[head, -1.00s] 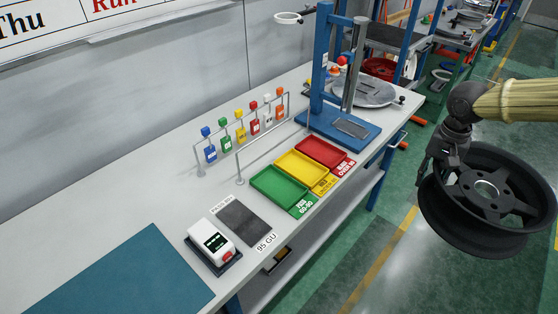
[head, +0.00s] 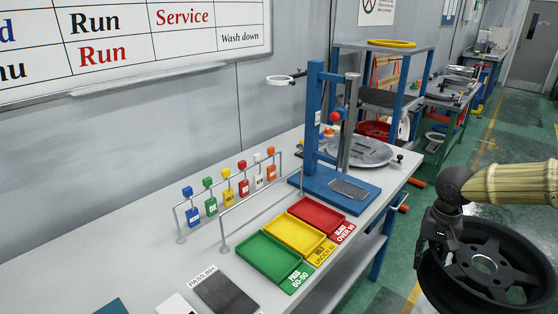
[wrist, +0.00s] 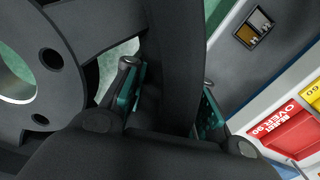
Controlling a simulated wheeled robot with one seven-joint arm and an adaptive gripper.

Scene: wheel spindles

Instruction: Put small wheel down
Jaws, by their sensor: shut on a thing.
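A dark grey spoked wheel (head: 484,262) hangs from my gripper (head: 440,238) at the lower right of the head view, off the front of the bench. My gripper is shut on the wheel's rim. In the wrist view the rim (wrist: 176,70) passes between the two teal-padded fingers of my gripper (wrist: 166,95), with the wheel's hub and bolt holes (wrist: 50,60) to the left. The wheel is held in the air above the green floor. Its lowest edge is cut off or near the bottom of the head view.
The grey bench (head: 150,255) holds green (head: 270,258), yellow (head: 300,234) and red (head: 318,214) trays, a tag rack (head: 228,200) and a blue press stand (head: 335,192). A shelf unit (head: 385,80) stands behind. Open green floor lies right of the bench.

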